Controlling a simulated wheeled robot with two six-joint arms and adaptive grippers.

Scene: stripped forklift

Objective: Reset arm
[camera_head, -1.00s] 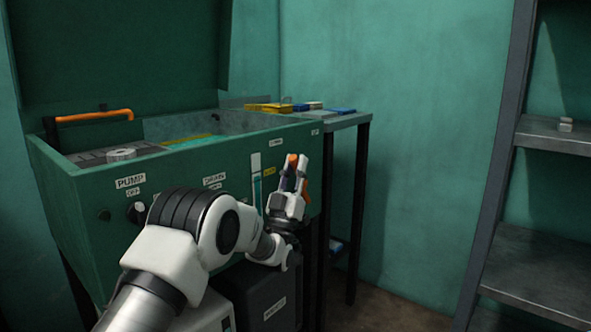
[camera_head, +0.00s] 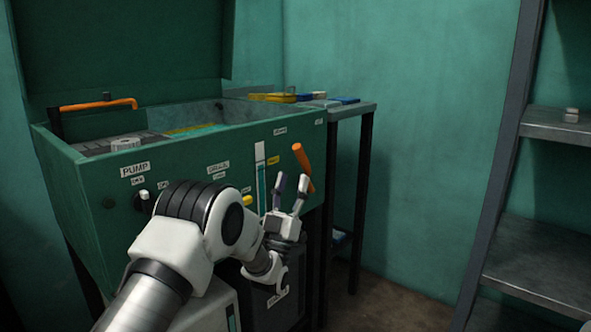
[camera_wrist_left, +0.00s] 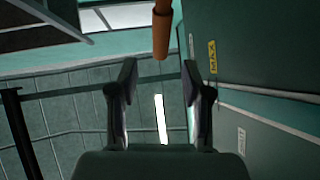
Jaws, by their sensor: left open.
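My left gripper (camera_head: 291,184) is open in front of the right part of the green wash tank's front panel. An orange handle (camera_head: 302,163) rises just beyond its fingertips, tilted in the head view. In the left wrist view the handle (camera_wrist_left: 162,30) hangs past the two open fingers (camera_wrist_left: 162,92), with nothing between them. Whether a finger touches the handle I cannot tell. My right gripper is not in view.
The green tank (camera_head: 215,160) has a PUMP knob (camera_head: 143,200) and an orange lid handle (camera_head: 97,105). A side table (camera_head: 345,109) with yellow and blue items stands behind. Metal shelves (camera_head: 555,130) are at the right. The floor between is clear.

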